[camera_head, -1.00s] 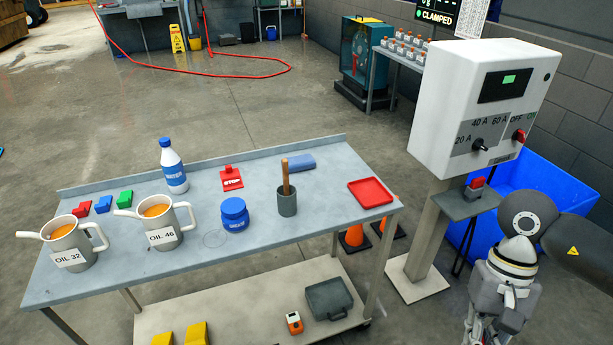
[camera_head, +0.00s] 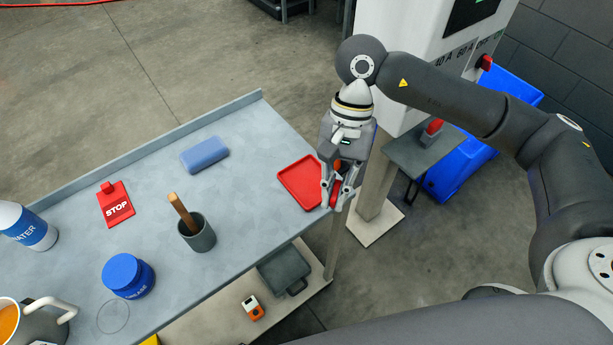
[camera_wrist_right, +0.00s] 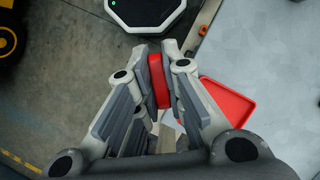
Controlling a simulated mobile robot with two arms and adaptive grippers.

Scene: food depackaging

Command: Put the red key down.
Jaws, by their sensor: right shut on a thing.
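The red key (camera_wrist_right: 158,82) is gripped upright between the finger pads of my right gripper (camera_wrist_right: 160,90) in the right wrist view. In the head view, my right gripper (camera_head: 336,200) points down just past the right edge of the red tray (camera_head: 296,176), and a little red of the key shows between its fingers. The red tray lies flat at the table's right end; it also shows in the right wrist view (camera_wrist_right: 232,104), to the right of the fingers. The key appears apart from the tray, though its height is hard to judge. My left gripper is out of view.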

